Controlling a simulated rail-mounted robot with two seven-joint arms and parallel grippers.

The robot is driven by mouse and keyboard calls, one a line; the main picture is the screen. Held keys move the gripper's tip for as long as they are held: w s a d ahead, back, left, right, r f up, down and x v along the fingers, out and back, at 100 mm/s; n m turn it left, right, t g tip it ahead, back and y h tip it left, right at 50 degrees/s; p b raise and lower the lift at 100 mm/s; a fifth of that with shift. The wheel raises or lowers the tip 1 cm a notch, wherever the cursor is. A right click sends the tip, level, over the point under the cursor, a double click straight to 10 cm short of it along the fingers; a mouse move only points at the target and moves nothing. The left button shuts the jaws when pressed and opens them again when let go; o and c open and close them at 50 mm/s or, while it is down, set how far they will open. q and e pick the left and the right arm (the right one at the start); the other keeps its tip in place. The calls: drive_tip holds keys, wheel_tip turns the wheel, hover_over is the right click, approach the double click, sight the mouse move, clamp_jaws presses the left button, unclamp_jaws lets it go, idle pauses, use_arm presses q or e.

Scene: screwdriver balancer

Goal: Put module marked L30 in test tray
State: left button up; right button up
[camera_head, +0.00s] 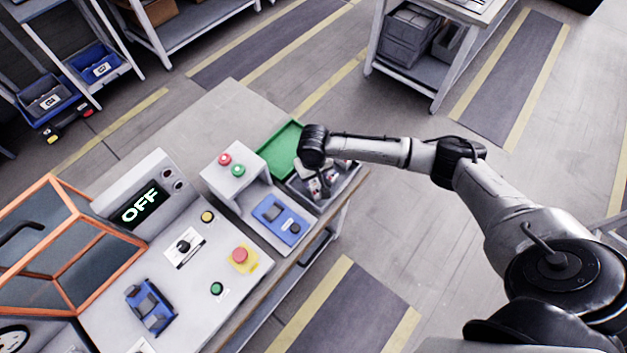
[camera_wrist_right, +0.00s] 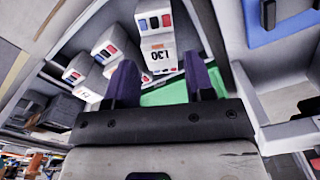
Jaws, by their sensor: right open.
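The module marked L30 (camera_wrist_right: 158,48) is a white block with red and blue marks on its end. In the right wrist view its upside-down label sits ahead of and between the two dark fingers of my right gripper (camera_wrist_right: 165,84). The fingers are apart, and I cannot tell whether they touch it. In the head view my right gripper (camera_head: 319,184) points down into the grey bin (camera_head: 346,183), where the modules are largely hidden. A green tray (camera_head: 275,151) lies beside the bin; I see no label confirming it as the test tray. My left gripper is out of view.
Other white modules (camera_wrist_right: 104,46) stand left of L30 in the right wrist view. A blue fixture (camera_head: 270,210) and a grey button box (camera_head: 237,181) are near the bin. A console with an OFF display (camera_head: 139,206) stands left.

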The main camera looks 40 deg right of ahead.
sight(313, 181)
wheel_tip(313, 181, up, 7)
drive_tip(key=s+a+f+n+t+y, duration=0.2)
drive_tip(key=s+a+f+n, duration=0.3)
drive_tip(key=s+a, duration=0.8)
drive_tip(key=s+d+r+t+h, duration=0.1)
drive_tip(key=s+d, duration=0.3)
drive_tip(key=s, duration=0.9)
drive_tip(key=shift+s+d+r+t+h+p, duration=0.15)
drive_tip(key=shift+s+r+t+h+p, duration=0.15)
drive_tip(key=shift+s+r+h, duration=0.15)
idle(0.8)
